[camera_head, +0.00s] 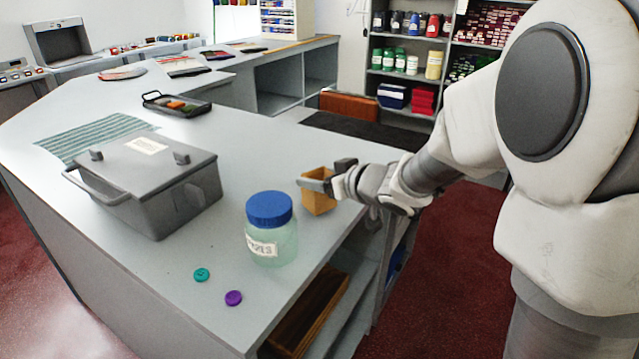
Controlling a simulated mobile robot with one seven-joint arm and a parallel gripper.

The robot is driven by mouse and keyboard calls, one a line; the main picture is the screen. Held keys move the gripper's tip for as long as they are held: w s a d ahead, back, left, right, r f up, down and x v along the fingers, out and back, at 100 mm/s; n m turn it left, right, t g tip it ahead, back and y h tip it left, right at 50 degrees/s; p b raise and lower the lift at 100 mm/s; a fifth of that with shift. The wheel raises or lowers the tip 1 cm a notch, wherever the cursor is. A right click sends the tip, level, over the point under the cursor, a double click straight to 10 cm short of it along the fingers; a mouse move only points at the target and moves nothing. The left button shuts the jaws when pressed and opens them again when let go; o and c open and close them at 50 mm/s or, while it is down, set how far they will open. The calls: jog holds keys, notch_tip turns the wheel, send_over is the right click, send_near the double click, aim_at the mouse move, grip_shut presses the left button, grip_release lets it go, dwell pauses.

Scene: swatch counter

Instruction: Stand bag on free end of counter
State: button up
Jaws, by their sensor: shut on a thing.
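A small tan, box-shaped thing, which I take for the bag (319,205), is at the right edge of the counter (235,135), behind the blue-lidded jar. It looks upright. My gripper (318,183) reaches in from the right and is shut on its upper part. The fingers hide some of its top. I cannot tell whether its base touches the counter or hangs just above it.
A jar with a blue lid (271,240) stands close in front. A teal button (202,275) and a purple button (233,298) lie near the front corner. A grey lidded box (150,190), striped cloth (95,135) and black tray (178,105) are left. Bare counter lies between.

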jog(key=shift+f, duration=0.1)
jog(key=shift+f, duration=0.15)
jog(key=shift+f, duration=0.15)
jog(key=o, duration=1.4)
jog(key=shift+c, duration=0.2)
jog(key=shift+r, duration=0.2)
